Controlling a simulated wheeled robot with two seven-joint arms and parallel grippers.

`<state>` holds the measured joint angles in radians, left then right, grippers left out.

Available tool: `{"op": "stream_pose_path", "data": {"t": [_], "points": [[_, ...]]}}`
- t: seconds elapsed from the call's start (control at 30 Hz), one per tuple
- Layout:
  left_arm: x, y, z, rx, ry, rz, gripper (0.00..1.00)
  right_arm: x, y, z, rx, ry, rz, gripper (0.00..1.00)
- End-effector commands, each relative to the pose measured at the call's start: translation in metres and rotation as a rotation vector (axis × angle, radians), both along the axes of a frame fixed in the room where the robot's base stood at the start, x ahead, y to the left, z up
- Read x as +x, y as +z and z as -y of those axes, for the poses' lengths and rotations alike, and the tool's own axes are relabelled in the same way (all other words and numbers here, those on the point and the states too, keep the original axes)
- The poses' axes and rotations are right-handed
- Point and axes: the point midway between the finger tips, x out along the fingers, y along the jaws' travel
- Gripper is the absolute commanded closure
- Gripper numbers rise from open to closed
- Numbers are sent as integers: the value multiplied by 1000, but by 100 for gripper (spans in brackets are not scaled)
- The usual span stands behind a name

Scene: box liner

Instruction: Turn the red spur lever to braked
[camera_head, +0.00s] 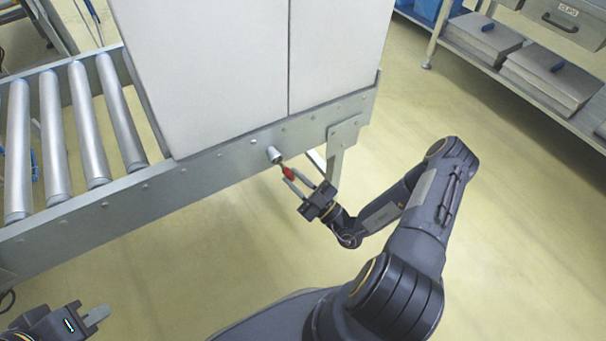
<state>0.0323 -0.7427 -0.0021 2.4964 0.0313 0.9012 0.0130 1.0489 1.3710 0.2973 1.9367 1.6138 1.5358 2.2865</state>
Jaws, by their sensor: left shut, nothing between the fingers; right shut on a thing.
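The red spur lever (288,173) sticks out from a round metal pivot (273,155) on the side rail of the conveyor, below the white cabinet. It slants down and to the right from the pivot. My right gripper (298,183) is at the lever with its fingers shut on the red part. The fingers hide some of the lever. No marking for braked can be made out. My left gripper (96,316) is at the lower left corner, shut and empty, well away from the lever.
The conveyor side rail (135,196) runs across the left and middle, with metal rollers (85,122) behind it. The white cabinet (215,75) stands above the rail. A shelf with grey boxes (550,77) is at the upper right. The floor between is clear.

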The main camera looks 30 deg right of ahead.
Motion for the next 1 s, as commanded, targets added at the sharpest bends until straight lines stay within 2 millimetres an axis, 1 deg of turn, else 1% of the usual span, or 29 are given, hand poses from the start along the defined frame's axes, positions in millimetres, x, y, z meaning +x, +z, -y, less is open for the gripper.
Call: {"op": "stream_pose_path", "data": {"t": [0.03,0.1,0.4,0.7,1.0], "points": [[0,-5,0,0,0,0,100,-1,-5,-5,50,1,-6,100],[0,-8,0,0,0,0,100,-2,-7,-11,109,0,-11,100],[0,-18,0,0,0,0,100,-3,-9,-32,313,2,-26,100],[0,-22,0,0,0,0,100,-4,-9,-42,408,0,-35,100],[0,-22,0,0,0,0,100,-4,-8,-44,426,1,-36,100]]}}
